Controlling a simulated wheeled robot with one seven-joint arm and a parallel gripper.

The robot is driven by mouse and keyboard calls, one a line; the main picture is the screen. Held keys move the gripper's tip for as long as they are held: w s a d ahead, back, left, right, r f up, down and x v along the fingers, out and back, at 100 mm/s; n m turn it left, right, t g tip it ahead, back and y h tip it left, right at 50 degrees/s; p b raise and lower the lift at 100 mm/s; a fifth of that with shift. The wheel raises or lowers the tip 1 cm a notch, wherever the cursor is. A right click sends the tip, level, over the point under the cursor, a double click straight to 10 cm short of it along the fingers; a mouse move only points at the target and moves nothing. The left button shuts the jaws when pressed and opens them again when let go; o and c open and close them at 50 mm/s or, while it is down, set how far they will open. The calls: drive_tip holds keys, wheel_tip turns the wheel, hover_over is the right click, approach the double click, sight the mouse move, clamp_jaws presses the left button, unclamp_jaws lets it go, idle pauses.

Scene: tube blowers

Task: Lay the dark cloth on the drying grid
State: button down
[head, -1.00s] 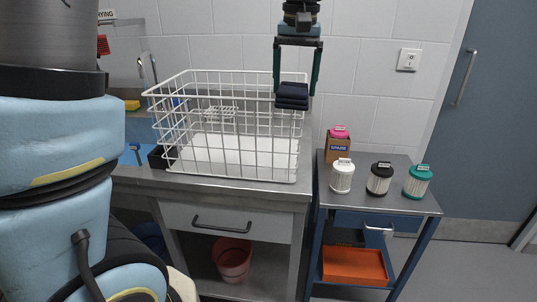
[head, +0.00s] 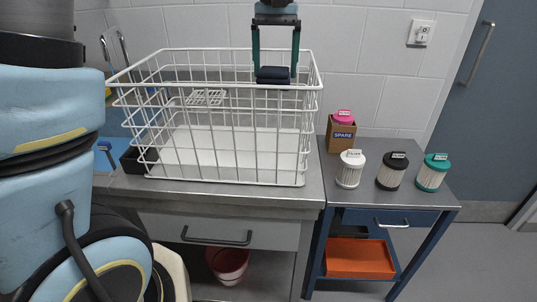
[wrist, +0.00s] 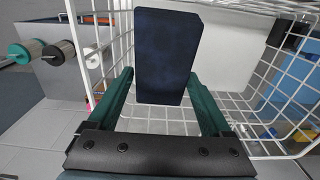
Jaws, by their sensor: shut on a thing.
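The dark navy folded cloth (head: 272,76) is held between the two green fingers of my gripper (head: 274,70). In the wrist view the cloth (wrist: 167,55) fills the middle, between the fingertips, with the white wire basket beneath and around it. In the head view the cloth appears at the basket's right side, level with its upper rim. A small white grid (head: 205,97) shows through the basket wires, left of the cloth; I cannot tell whether it lies inside or behind the basket.
The tall wire basket (head: 222,183) stands on a grey counter (head: 225,193). Right of it, a side table (head: 400,200) carries white, black and teal-lidded filters and a brown box (head: 340,135) with a pink-topped item. A black bin (head: 135,160) sits left of the basket.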

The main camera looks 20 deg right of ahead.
sight(274, 68)
drive_tip(key=shift+w+f+b, duration=0.2)
drive_tip(key=shift+f+b, duration=0.05)
drive_tip(key=shift+f, duration=0.5)
drive_tip(key=shift+w+f+b, duration=0.2)
drive_tip(key=shift+f+b, duration=0.05)
drive_tip(key=shift+f, duration=0.45)
wheel_tip(274, 68, down, 14)
drive_tip(key=shift+r+p, duration=0.1)
drive_tip(key=shift+p, duration=0.9)
drive_tip(key=shift+s+a+f+p, duration=0.1)
drive_tip(key=shift+f+p, duration=0.45)
drive_tip(key=shift+f, duration=1.4)
unclamp_jaws()
